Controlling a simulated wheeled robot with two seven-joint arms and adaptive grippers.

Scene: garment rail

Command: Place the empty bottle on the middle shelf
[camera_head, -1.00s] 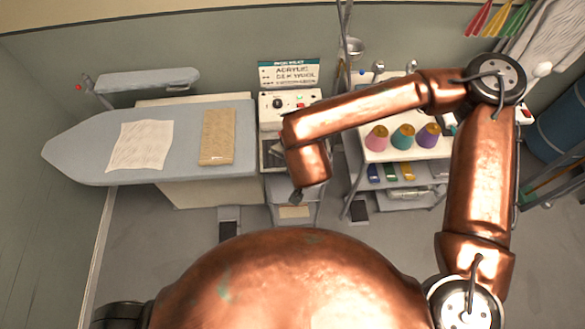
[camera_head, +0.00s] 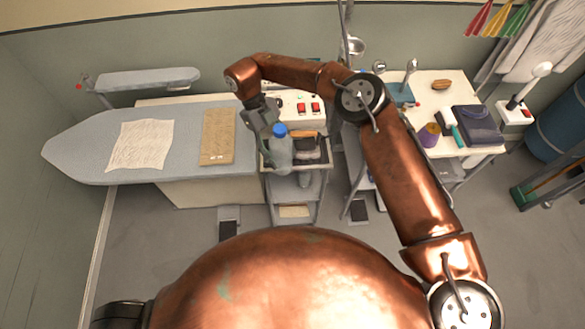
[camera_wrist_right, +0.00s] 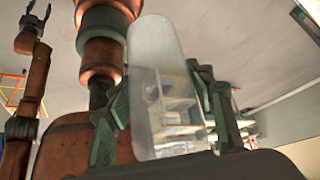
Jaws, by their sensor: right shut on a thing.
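A clear grey bottle with a blue cap (camera_head: 281,152) hangs in front of the grey shelf cart (camera_head: 273,190) in the head view. My right gripper (camera_head: 265,122) is shut on the bottle, near its upper part. In the right wrist view the see-through bottle (camera_wrist_right: 165,90) stands between the two green-black fingers (camera_wrist_right: 165,112). The cart has stacked shelves; its middle shelf (camera_head: 288,187) shows below the bottle, partly hidden. Whether the bottle touches the cart, I cannot tell. My left gripper (camera_wrist_right: 38,12) shows small in the right wrist view, with its fingers apart and empty.
An ironing board (camera_head: 80,145) with a cloth (camera_head: 140,145) and a tan pad (camera_head: 217,137) lies left of the cart. A white table (camera_head: 455,88) on the right holds a purple spool (camera_head: 429,135), a brush and dark folded cloth (camera_head: 477,125).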

